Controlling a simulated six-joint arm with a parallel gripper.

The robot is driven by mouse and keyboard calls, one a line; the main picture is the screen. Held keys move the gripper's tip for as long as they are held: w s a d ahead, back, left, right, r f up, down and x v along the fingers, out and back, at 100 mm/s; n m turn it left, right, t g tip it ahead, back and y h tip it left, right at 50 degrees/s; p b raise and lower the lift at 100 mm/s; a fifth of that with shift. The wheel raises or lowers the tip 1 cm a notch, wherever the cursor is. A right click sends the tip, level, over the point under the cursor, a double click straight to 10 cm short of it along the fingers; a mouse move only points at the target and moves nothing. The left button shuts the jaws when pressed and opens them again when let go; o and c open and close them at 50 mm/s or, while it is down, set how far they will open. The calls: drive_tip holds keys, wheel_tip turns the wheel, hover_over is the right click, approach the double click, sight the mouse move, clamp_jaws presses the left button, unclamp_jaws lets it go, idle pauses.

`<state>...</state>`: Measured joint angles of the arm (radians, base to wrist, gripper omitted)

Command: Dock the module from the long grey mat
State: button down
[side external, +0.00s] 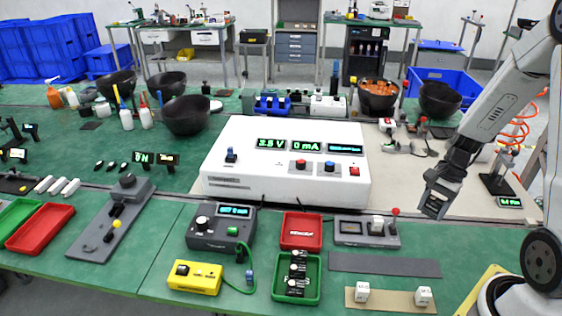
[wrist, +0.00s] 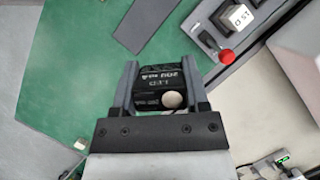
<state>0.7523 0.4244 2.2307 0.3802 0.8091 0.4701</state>
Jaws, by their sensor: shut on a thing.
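My gripper (side external: 436,200) is at the right, raised above the table and apart from the long grey mat (side external: 384,265). In the wrist view, my gripper (wrist: 160,75) is shut on a black module (wrist: 158,75) with white lettering and a round silver spot. In the side view the module is hard to tell from the dark fingers. The mat looks bare there, and part of it shows in the wrist view (wrist: 150,22). A grey dock-like unit (side external: 350,240) with a red-knobbed lever and a white block stands behind the mat; it also shows in the wrist view (wrist: 245,25).
A tan strip (side external: 390,306) with two white cubes lies in front of the mat. A green tray (side external: 312,290) with black pieces and a red tray (side external: 301,240) stand to the left. A large white console (side external: 285,190) stands behind.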

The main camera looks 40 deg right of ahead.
drive_tip(key=w+a+r+n+g+h, duration=0.1)
drive_tip(key=a+r+n+g, duration=0.1)
drive_tip(key=a+n, duration=0.6)
drive_tip(key=shift+w+a+n+g, duration=0.3)
drive_tip(key=shift+a+g, duration=0.2)
drive_tip(key=shift+a, duration=1.15)
hover_over(351, 231)
drive_tip(key=f, duration=0.8)
drive_tip(key=shift+s+d+f, duration=0.15)
drive_tip(key=shift+s+d, duration=0.2)
drive_tip(key=shift+w+f, duration=0.45)
drive_tip(key=shift+f, duration=0.05)
drive_tip(key=shift+w+f, duration=0.1)
drive_tip(key=shift+w+d+f, duration=0.1)
drive_tip(key=shift+w+f, duration=0.05)
drive_tip(key=shift+f, duration=1.6)
